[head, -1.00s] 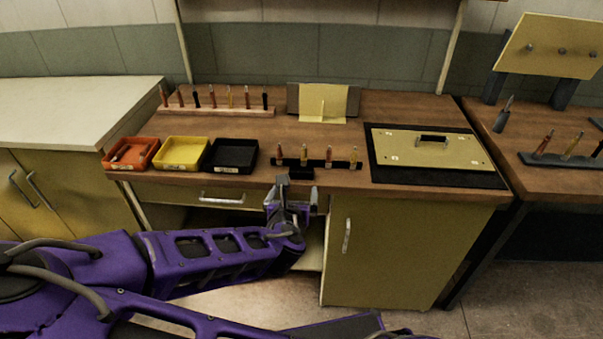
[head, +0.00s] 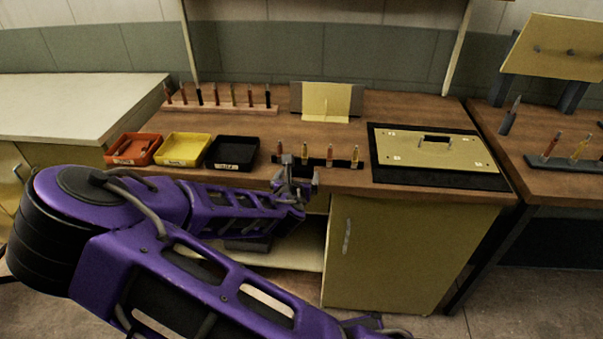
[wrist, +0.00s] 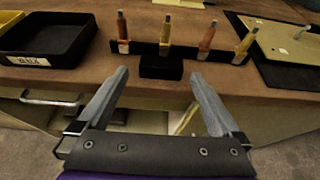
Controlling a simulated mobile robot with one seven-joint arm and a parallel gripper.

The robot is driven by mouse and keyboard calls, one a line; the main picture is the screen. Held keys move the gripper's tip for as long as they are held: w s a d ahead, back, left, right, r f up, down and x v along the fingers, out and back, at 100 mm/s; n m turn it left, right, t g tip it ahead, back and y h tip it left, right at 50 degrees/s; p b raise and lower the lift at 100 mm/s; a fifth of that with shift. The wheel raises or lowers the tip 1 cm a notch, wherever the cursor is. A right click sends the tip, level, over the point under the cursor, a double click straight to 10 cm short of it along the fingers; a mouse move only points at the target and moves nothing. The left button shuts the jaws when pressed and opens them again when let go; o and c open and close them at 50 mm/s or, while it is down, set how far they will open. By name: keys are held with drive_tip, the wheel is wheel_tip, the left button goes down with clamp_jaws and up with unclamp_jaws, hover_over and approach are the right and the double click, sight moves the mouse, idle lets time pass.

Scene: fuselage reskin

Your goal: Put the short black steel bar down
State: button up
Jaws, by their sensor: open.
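A short black block (wrist: 160,67), which looks like the steel bar, rests on the wooden bench near its front edge. It is just in front of the dark tool rack (wrist: 180,50). My gripper (wrist: 160,77) is open and empty, with its two fingers pointing toward the block. In the wrist view the block shows beyond and between the fingertips, apart from both. In the head view my gripper (head: 299,174) is at the bench's front edge and largely hides the block.
The rack holds several upright tools. Orange (head: 134,149), yellow (head: 182,149) and black (head: 232,153) trays stand to the left. A yellow panel with a handle (head: 437,149) lies on a black mat to the right. The bench middle (head: 300,133) behind the rack is clear.

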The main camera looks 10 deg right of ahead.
sight(301, 169)
drive_tip(key=shift+x, duration=3.4)
drive_tip(key=shift+s+d, duration=0.1)
drive_tip(key=shift+r, duration=0.1)
clamp_jaws()
